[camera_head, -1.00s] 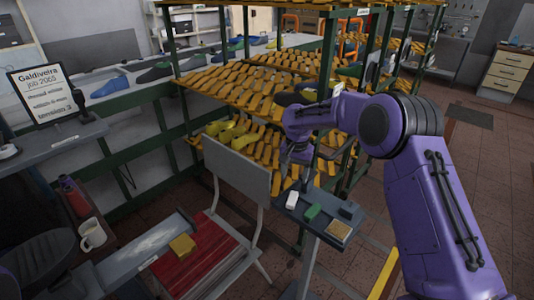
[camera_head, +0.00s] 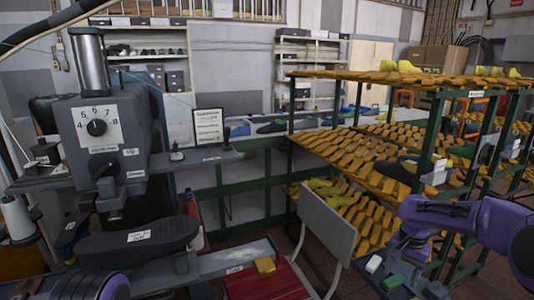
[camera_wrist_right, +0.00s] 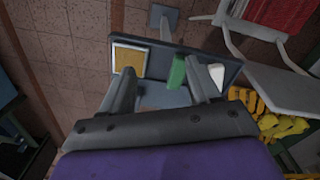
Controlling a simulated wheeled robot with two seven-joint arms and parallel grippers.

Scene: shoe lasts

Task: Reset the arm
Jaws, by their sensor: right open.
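My right gripper (camera_head: 409,255) hangs from the purple arm at the lower right of the head view, pointing down near a small dark stand. In the right wrist view my right gripper (camera_wrist_right: 163,88) has its two fingers spread apart with nothing held between them. The stand's tray (camera_wrist_right: 155,72) lies below the fingers. On it are a green block (camera_wrist_right: 177,72), a white block (camera_wrist_right: 216,73) and a square tan pad (camera_wrist_right: 128,58). A purple part of my left arm (camera_head: 90,287) shows at the bottom left of the head view; its gripper is out of view.
A green-framed rack (camera_head: 425,148) with sloping shelves of orange-brown slats stands behind my right arm. A dark shoe last (camera_head: 398,171) sits on a shelf. A grey chair (camera_head: 327,228) and a large machine with a dial (camera_head: 97,127) stand to the left.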

